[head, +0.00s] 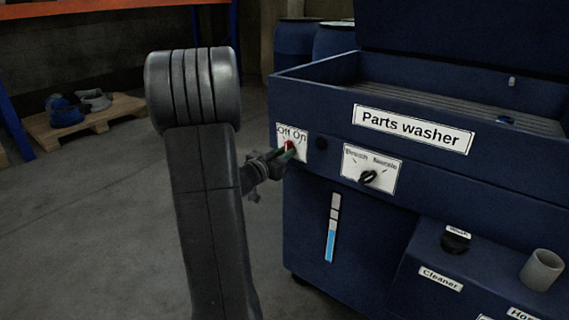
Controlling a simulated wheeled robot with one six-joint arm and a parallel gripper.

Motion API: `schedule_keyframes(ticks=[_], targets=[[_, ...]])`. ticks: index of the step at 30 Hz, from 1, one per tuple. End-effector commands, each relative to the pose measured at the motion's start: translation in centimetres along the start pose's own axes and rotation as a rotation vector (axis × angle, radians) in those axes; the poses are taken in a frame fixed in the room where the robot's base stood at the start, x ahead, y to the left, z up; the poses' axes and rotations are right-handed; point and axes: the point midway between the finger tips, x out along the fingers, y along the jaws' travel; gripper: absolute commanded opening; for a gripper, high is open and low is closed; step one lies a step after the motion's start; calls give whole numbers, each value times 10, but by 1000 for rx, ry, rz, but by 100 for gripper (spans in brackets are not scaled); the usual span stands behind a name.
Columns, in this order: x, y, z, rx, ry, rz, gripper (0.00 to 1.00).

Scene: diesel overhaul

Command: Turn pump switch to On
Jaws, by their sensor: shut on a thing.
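The blue parts washer (300,215) stands at the right in the head view.
A lower ledge holds a black cap (455,240) and a grey cup (541,270). A pallet (100,118) lies far left; the floor between is clear.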

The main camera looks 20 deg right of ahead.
Motion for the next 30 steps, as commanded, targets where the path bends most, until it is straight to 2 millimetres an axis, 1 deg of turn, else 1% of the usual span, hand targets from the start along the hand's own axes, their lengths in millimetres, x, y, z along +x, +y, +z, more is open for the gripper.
schedule_keyframes(ticks=[1, 3, 7, 9, 15, 20, 27, 28, 30], targets=[[0, 1, 8, 73, -1, 1, 8], [0, 1, 8, 178, -1, 0, 8], [0, 2, 8, 371, -1, 0, 8], [0, 2, 3, 454, -3, 0, 8], [0, 2, 2, 675, -5, 1, 8], [0, 3, 2, 783, -4, 1, 8], [0, 3, 1, 798, -3, 1, 8], [0, 3, 1, 798, -3, 1, 20], [0, 3, 1, 797, -3, 1, 34]])
